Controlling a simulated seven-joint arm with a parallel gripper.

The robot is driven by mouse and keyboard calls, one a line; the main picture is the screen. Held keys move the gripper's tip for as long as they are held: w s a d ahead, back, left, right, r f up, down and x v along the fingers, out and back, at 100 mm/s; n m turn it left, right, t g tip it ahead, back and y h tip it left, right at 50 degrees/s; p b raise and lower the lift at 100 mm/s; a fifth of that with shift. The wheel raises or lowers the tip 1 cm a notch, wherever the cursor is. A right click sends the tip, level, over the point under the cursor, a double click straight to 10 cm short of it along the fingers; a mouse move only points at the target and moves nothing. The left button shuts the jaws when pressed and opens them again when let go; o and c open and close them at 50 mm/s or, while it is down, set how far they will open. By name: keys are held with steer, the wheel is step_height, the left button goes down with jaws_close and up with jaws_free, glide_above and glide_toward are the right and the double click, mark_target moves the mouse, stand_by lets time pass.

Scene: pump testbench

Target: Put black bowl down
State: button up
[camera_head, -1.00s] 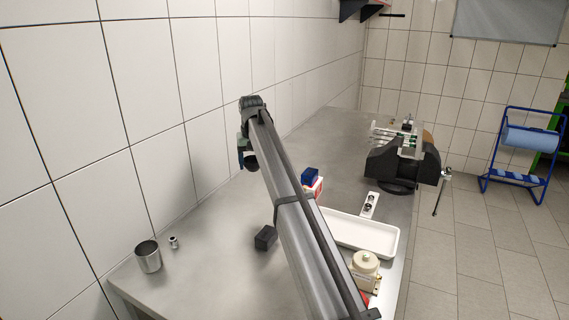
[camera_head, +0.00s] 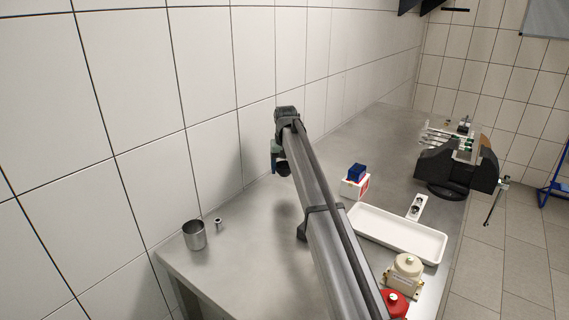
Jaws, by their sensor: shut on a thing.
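My gripper (camera_head: 277,156) is at the far end of my arm, over the back left part of the workbench near the tiled wall. It is small and partly hidden by my arm. The black bowl (camera_head: 284,169) shows as a small dark round shape just under the gripper, which is shut on it. The bowl appears to be held above the bench top, but its exact height is hard to tell. My forearm covers part of the bench below.
On the workbench (camera_head: 262,238) stand a metal cup (camera_head: 194,236), a small metal part (camera_head: 218,224), a dark block (camera_head: 302,231), a blue-topped box (camera_head: 356,174), a white tray (camera_head: 442,249), a beige pump part (camera_head: 405,272) and a black machine (camera_head: 455,168). The bench's left middle is clear.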

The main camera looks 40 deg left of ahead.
mark_target(284, 189)
steer(key=shift+f, duration=2.75)
steer(key=shift+f, duration=0.6)
steer(key=o, duration=1.2)
steer(key=shift+c, duration=0.2)
steer(key=shift+r, duration=0.1)
steer(key=r, duration=0.4)
steer(key=s+d+r, duration=0.1)
steer(key=r, duration=0.8)
steer(key=shift+s+d+r, duration=0.25)
